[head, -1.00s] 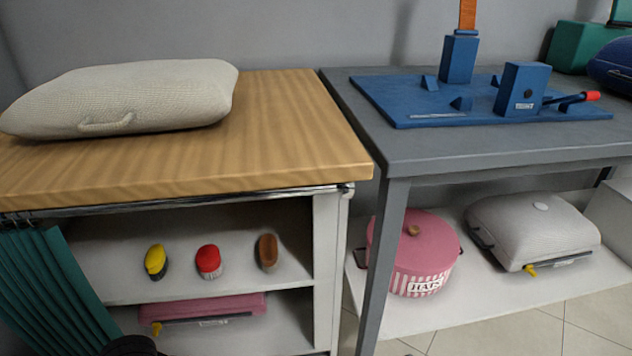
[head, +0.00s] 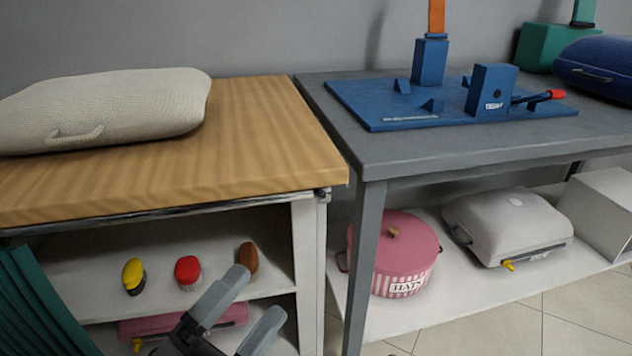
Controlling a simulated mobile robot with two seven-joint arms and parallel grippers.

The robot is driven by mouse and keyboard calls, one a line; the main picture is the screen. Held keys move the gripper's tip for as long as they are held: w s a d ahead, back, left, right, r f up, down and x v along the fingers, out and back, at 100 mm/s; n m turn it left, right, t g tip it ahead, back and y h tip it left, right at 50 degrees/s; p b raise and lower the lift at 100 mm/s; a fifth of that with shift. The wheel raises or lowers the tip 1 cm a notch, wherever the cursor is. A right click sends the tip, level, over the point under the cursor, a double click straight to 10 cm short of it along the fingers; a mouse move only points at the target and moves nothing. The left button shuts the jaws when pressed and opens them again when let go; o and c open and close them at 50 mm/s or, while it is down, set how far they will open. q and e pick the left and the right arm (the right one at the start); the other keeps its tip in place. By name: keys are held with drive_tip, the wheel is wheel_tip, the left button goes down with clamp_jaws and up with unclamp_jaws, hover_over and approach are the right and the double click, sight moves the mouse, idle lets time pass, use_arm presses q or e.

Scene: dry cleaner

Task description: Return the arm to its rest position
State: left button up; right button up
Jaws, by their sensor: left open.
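My left gripper (head: 240,309) shows at the bottom of the head view, in front of the wooden-topped unit. Its two grey fingers are spread apart with nothing between them. It hides part of the lower shelf and part of the pink flat item (head: 226,313) there. My right gripper is not in view.
A beige cushion (head: 110,105) lies on the wooden top (head: 250,130). Yellow, red and brown brushes (head: 188,271) sit on the shelf below. The grey table (head: 400,155) carries a blue fixture (head: 365,105); a pink pot (head: 392,255) and pale case (head: 510,225) stand underneath.

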use_arm(q)
wheel_tip(320, 180, down, 13)
drive_tip(key=s+a+n+g+y, duration=0.2)
drive_tip(key=n+g+y, duration=0.35)
drive_tip(key=n, duration=1.45)
drive_tip(key=s+a+r+y+p, duration=0.1)
drive_tip(key=a+r+p, duration=0.2)
drive_tip(key=p, duration=0.8)
drive_tip(key=s+a+r+g+y+p, duration=0.1)
drive_tip(key=s+a+r+y+p, duration=0.1)
drive_tip(key=a+r+p, duration=0.2)
drive_tip(key=s+a+r+y+p, duration=0.2)
drive_tip(key=r+p, duration=0.7)
drive_tip(key=p, duration=0.9)
drive_tip(key=shift+a+p, duration=0.35)
drive_tip(key=shift+a, duration=0.45)
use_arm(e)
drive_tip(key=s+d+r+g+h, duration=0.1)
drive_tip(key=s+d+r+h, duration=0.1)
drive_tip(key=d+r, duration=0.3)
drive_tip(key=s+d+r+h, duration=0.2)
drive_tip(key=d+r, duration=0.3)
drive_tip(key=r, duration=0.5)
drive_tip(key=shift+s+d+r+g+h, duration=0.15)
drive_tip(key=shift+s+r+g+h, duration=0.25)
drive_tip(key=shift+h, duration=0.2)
